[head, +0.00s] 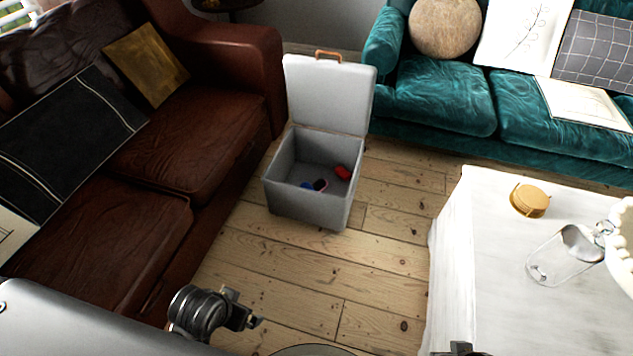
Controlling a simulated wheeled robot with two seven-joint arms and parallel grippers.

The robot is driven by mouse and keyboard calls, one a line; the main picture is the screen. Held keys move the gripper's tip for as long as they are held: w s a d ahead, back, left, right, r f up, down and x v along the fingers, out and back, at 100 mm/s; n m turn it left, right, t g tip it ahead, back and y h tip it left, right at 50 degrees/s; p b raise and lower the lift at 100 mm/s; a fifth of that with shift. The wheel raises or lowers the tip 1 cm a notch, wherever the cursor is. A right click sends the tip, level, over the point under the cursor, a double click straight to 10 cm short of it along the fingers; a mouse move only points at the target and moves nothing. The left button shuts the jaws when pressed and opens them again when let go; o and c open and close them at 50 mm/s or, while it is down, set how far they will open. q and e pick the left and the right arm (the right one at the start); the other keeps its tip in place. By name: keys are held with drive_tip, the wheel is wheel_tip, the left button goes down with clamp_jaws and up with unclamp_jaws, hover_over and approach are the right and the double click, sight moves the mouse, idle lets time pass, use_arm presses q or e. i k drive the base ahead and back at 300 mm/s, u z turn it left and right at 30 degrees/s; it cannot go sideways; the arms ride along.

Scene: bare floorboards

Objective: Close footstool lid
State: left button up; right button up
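The grey footstool (308,205) stands on the floorboards between the two sofas. Its lid (328,95) is open and stands upright at the box's back edge, with a tan handle (328,56) on top. Inside lie a red item (342,173) and small dark and blue items (319,185). My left gripper (250,307) is at the bottom left, well in front of the footstool and apart from it. Its fingers are too small to tell open from shut. Only a dark tip of my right gripper (460,348) shows at the bottom edge.
A brown leather sofa (190,140) stands close on the left. A teal sofa (440,95) is behind on the right. A white-covered table (480,270) at right holds a round tan lid (529,200) and a glass jar (560,260). The floor (320,270) before the footstool is clear.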

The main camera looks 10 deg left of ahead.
sight(334, 96)
drive_tip(key=u, duration=0.4)
drive_tip(key=i, duration=1.6)
drive_tip(key=u, duration=0.7)
